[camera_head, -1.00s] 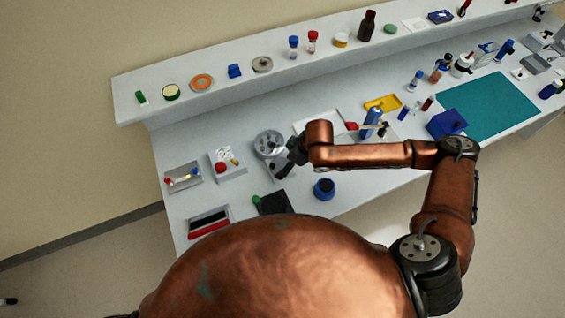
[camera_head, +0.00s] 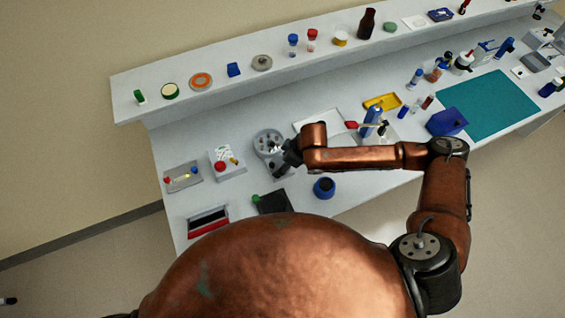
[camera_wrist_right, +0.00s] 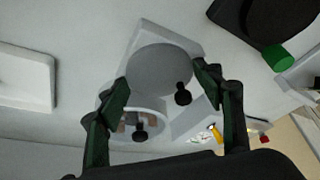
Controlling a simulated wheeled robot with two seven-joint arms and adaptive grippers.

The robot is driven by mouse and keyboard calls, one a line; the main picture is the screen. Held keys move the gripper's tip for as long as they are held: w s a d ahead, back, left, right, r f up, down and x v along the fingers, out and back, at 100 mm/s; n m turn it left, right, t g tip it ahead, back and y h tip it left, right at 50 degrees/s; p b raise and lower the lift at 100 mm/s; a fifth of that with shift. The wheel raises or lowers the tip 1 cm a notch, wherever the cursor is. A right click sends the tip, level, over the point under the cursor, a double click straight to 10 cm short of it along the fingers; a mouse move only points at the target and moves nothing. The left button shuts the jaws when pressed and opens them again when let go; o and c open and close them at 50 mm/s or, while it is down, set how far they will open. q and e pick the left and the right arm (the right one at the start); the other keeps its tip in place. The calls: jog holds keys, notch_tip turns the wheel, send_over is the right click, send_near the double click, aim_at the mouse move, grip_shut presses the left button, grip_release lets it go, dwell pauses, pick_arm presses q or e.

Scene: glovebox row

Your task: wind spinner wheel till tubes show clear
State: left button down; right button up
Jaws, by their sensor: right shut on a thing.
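The spinner (camera_head: 267,141) is a grey round device on the bench, in front of the raised shelf. In the right wrist view its smooth grey wheel (camera_wrist_right: 160,72) lies between my fingertips, with a dark knob (camera_wrist_right: 182,95) near its edge. A paler round part with a second dark knob (camera_wrist_right: 140,134) shows beside it; brownish shapes inside may be tubes, but their clarity cannot be told. My right gripper (camera_head: 284,156) is at the spinner's near right side, its two fingers (camera_wrist_right: 162,80) shut on the wheel. My left gripper is not in view.
A white box with a red button (camera_head: 220,167) and a grey tray with a yellow strip (camera_head: 183,177) stand left of the spinner. A dark pad (camera_head: 273,202) and a blue-rimmed pot (camera_head: 324,188) lie nearer me. Bench space between them is narrow.

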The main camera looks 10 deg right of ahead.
jog(key=c, duration=0.4)
jog(key=shift+a+r+m+p, duration=0.1)
jog(key=shift+m+p, duration=0.2)
jog(key=shift+p, duration=0.25)
jog(key=m+h+p, duration=0.1)
jog(key=m+p, duration=0.2)
jog(key=p, duration=0.1)
jog(key=m+t+h+p, duration=0.1)
jog(key=m+p, duration=0.3)
jog(key=p, duration=0.1)
jog(key=s+a+m+h+p, duration=0.1)
jog(key=m+h+p, duration=0.1)
jog(key=m+p, duration=0.2)
jog(key=shift+t+p, duration=0.4)
jog(key=shift+p, duration=0.35)
jog(key=shift+c, duration=0.2)
jog(key=shift+w+a+m+h+p, duration=0.1)
jog(key=shift+m+h+p, duration=0.3)
jog(key=shift+m+p, duration=0.6)
jog(key=shift+f+m+g+h, duration=0.2)
jog(key=shift+m+h, duration=0.1)
jog(key=shift+m, duration=0.55)
jog(key=shift+f+m+g+h, duration=0.1)
jog(key=shift+m+g+h, duration=0.15)
jog(key=shift+m, duration=0.6)
